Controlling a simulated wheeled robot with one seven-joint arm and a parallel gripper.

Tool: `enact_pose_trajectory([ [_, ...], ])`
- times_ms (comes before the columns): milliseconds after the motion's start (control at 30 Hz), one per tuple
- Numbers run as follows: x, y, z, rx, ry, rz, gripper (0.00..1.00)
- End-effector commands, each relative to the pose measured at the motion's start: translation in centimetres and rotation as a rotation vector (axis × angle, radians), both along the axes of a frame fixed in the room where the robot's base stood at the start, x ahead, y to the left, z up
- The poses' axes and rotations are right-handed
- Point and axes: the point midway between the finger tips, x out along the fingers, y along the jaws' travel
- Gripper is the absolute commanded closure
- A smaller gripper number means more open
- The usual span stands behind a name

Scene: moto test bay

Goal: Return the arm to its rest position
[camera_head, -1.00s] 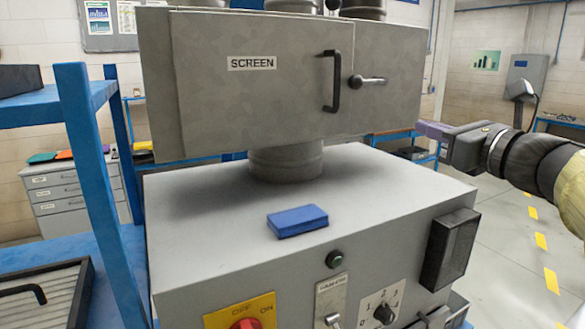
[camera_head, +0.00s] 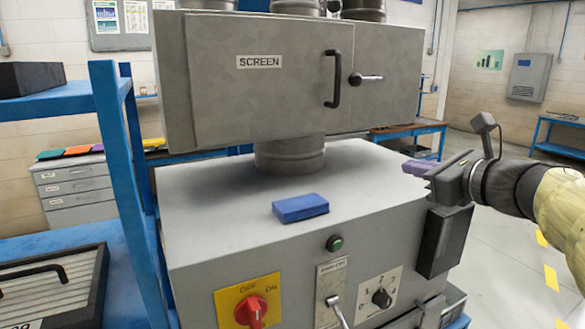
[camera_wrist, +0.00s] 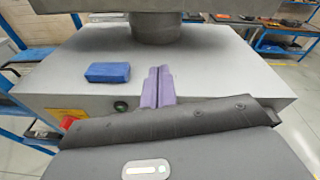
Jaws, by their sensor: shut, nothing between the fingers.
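My gripper (camera_head: 418,169) is at the right of the head view, at the right edge of the grey machine's top, with its purple fingers pointing left. The fingers are together and hold nothing. In the wrist view my gripper (camera_wrist: 158,84) shows its two purple fingers side by side in front of the machine. My arm reaches in from the right edge of the head view.
The grey machine (camera_head: 225,235) carries a blue block (camera_head: 300,207) on its top. Above stands a cabinet labelled SCREEN (camera_head: 275,85). A dark box (camera_head: 440,240) sticks out from the machine's right side below my gripper. A blue shelf frame (camera_head: 128,170) stands left.

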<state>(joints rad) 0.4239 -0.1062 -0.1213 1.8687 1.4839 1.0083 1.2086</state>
Motion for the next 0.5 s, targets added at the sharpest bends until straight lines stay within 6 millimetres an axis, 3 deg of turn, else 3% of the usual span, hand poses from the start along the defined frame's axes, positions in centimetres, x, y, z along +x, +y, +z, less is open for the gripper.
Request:
enact_pose_trajectory([
  [267,-0.2,2.3,-9.3,-0.323,0.129,0.104,1.0],
  [500,-3.8,5.2,-21.8,-0.873,0.227,0.432,1.0],
])
